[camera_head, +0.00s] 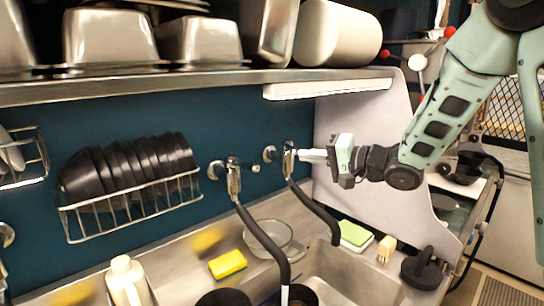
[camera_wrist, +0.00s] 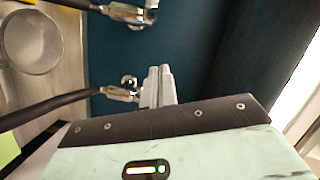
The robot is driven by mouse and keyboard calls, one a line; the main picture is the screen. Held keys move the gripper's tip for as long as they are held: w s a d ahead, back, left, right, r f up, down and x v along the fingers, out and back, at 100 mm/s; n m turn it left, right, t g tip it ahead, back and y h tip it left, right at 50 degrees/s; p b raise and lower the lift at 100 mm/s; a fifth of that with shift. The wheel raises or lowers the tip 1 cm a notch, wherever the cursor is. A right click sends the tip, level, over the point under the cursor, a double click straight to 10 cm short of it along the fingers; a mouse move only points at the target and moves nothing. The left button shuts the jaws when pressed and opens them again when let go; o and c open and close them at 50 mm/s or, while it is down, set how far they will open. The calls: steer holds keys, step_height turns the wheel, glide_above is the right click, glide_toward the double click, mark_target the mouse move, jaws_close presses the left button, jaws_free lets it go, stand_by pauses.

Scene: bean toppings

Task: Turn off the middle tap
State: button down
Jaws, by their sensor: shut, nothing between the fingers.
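The middle tap (camera_head: 233,178) is on the blue wall, with a dark hose spout reaching down to the sink. A pale stream, looking like water, runs from its end. This tap also shows at the top of the wrist view (camera_wrist: 128,13). My gripper (camera_head: 304,154) is shut and empty, with its fingertips close beside the right tap (camera_head: 289,158). In the wrist view the fingers (camera_wrist: 158,84) lie just right of that tap (camera_wrist: 122,92); I cannot tell if they touch it. The middle tap is apart from my gripper, to its left.
A metal shelf (camera_head: 200,82) with steel pans runs above the taps. A wire rack (camera_head: 130,216) of black bowls hangs at left. A sieve (camera_head: 268,238), a yellow sponge (camera_head: 228,264) and a white bottle (camera_head: 128,281) are around the sink. A grey panel (camera_head: 350,125) stands behind my gripper.

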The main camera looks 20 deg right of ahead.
mark_target(242, 164)
steer(key=w+a+f+p, duration=0.2)
steer(key=w+a+p, duration=0.3)
steer(key=a, duration=0.4)
steer(key=shift+w+a+f, duration=0.2)
steer(key=shift+w+f, duration=0.05)
steer(key=shift+w, duration=0.4)
steer(key=shift+a, duration=0.1)
